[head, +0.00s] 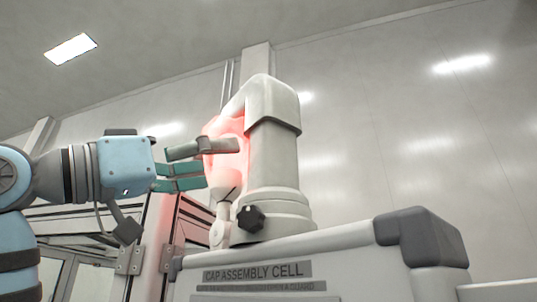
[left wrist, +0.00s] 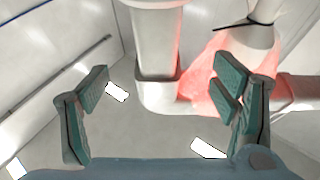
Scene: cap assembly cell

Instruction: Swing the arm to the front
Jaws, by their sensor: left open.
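The white arm (head: 272,150) of the cell stands upright on a round base, with its top bent over to the left. A red glowing section (head: 228,130) shows on its left side. My left gripper (head: 222,164) is open at the left of the arm, its fingers reaching over the glowing section. I cannot tell whether they touch it. In the left wrist view my left gripper (left wrist: 162,78) has its fingers spread wide, with a white part of the arm (left wrist: 155,45) showing between them and the red glow (left wrist: 205,88) by the right finger. My right gripper is not in view.
A white housing (head: 340,250) labelled CAP ASSEMBLY CELL carries the arm and has a dark grey corner (head: 425,238). A black knob (head: 251,219) sits at the arm's base. A frame post (head: 153,240) stands below my left gripper. The space right of the arm is clear.

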